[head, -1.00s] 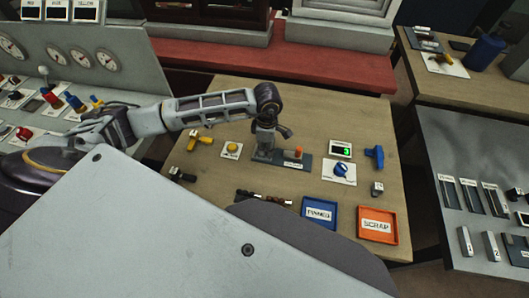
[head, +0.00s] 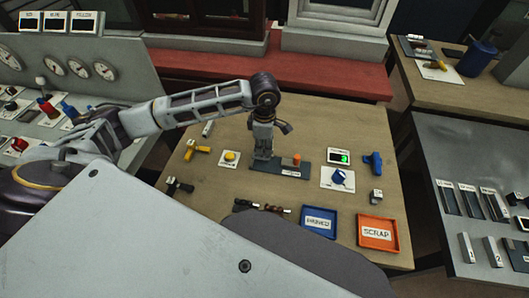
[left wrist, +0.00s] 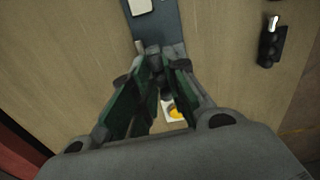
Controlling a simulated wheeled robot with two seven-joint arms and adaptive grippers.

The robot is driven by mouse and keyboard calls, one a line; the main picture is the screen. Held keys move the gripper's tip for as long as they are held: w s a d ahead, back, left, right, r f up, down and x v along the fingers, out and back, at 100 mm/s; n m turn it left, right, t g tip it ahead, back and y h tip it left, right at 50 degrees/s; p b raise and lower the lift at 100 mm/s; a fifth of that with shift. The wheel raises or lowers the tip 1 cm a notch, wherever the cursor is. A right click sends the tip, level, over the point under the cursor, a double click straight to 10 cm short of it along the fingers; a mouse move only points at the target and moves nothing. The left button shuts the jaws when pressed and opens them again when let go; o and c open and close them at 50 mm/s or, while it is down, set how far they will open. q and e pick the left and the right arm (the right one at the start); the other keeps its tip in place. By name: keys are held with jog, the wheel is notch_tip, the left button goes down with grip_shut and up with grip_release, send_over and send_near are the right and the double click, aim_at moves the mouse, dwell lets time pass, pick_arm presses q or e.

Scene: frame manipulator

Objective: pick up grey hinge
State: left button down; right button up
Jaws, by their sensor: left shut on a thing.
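My left gripper (head: 262,152) points down at the left end of a dark base plate (head: 290,170) on the wooden table. It is shut on a small grey piece, apparently the grey hinge (left wrist: 153,50), seen between the fingertips in the left wrist view. The fingers (left wrist: 160,58) hide much of it, and I cannot tell whether it touches the plate. An orange peg (head: 296,160) stands on the plate to the right of the gripper. My right gripper is not in view.
A yellow button (head: 230,156) and yellow handle (head: 197,150) lie left of the gripper. A blue knob (head: 338,178), blue part (head: 372,163) and small grey block (head: 376,197) are right. A blue tray (head: 319,234) and orange scrap tray (head: 396,233) are at the front.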

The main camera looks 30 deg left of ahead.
pick_arm(q)
notch_tip(320, 180, up, 3)
jog(key=shift+r, duration=0.55)
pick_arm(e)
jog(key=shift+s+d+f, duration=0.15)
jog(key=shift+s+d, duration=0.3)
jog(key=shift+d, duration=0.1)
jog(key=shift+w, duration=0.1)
